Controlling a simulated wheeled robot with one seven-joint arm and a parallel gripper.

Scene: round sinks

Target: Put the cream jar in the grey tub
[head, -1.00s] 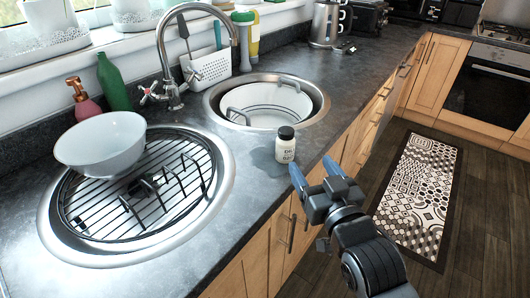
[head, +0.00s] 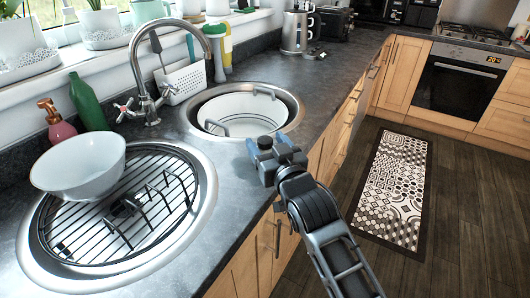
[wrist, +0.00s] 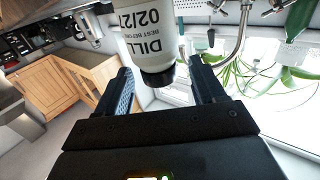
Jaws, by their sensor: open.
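The cream jar (wrist: 145,32), pale with a black lid and a printed "DILL" label, shows upside down in the wrist view. It lies between the two fingers of my gripper (wrist: 163,82), with gaps visible at the sides. In the head view my gripper (head: 262,146) is over the counter beside the right sink and hides the jar. My gripper is open and is not clamped on the jar. A round, pale tub with grey handles (head: 255,103) sits in the right sink, to the left of and beyond my gripper; I take it for the grey tub.
A white bowl (head: 80,168) rests on the wire rack (head: 75,235) over the left sink. The tap (head: 140,62) rises between the sinks. A green bottle (head: 88,103), a pink soap bottle (head: 57,124) and a white caddy (head: 183,80) stand along the back.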

